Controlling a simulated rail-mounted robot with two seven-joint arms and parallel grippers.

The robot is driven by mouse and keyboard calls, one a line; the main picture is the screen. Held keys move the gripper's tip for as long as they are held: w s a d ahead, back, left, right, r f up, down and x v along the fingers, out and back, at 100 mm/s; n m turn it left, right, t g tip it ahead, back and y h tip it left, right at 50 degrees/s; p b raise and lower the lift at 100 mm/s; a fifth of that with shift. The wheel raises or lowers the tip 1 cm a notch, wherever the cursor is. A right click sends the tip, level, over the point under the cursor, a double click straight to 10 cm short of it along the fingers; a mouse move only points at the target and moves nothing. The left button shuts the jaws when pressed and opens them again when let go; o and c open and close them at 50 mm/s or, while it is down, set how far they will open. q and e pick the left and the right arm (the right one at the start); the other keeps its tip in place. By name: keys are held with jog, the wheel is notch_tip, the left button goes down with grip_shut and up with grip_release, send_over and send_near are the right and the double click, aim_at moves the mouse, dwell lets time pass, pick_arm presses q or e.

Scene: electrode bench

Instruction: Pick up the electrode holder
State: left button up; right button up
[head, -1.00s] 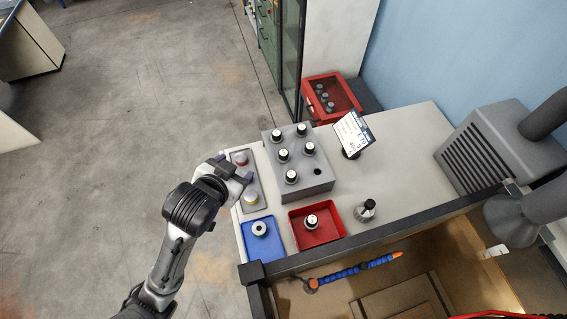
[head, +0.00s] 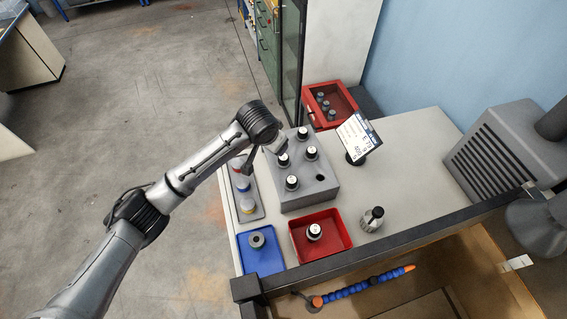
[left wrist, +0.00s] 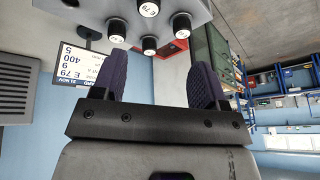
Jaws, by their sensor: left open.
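Several black holders with white caps stand upright in a grey block (head: 315,193), which has one empty hole. One such holder (head: 292,183) stands at its near left. A similar holder (head: 315,231) is in a red tray (head: 338,247), and a silver one with a dark top (head: 373,215) stands on the bench. I cannot tell which one the task names. My left gripper (head: 274,149) is over the block's far left part, and the arm hides some of it. In the left wrist view its fingers (left wrist: 163,85) are apart and empty, with holder caps (left wrist: 181,22) beyond them.
A blue tray (head: 263,264) holds a grey ring. A narrow grey tray (head: 256,215) with coloured pieces lies left of the block. A label sign (head: 358,138) stands behind right, near a red bin (head: 312,90).

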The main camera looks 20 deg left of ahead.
aim_at(283, 157)
pick_arm(q)
jog(key=shift+w+d+f+n+g+h, duration=0.1)
jog(key=shift+w+d+f+n, duration=0.5)
jog(key=shift+f, duration=1.6)
jog(key=shift+w+d+f+n+g+h, duration=0.1)
jog(key=shift+w+f, duration=0.9)
jog(key=shift+f, duration=1.15)
jog(key=shift+w+d+f+n+g+h, duration=0.1)
jog(key=shift+w+d+f+n, duration=0.45)
jog(key=shift+f, duration=1.65)
jog(key=shift+w+a+m, duration=0.2)
jog(key=shift+a+m, duration=0.05)
jog(key=shift+c, duration=0.5)
jog(key=c, duration=1)
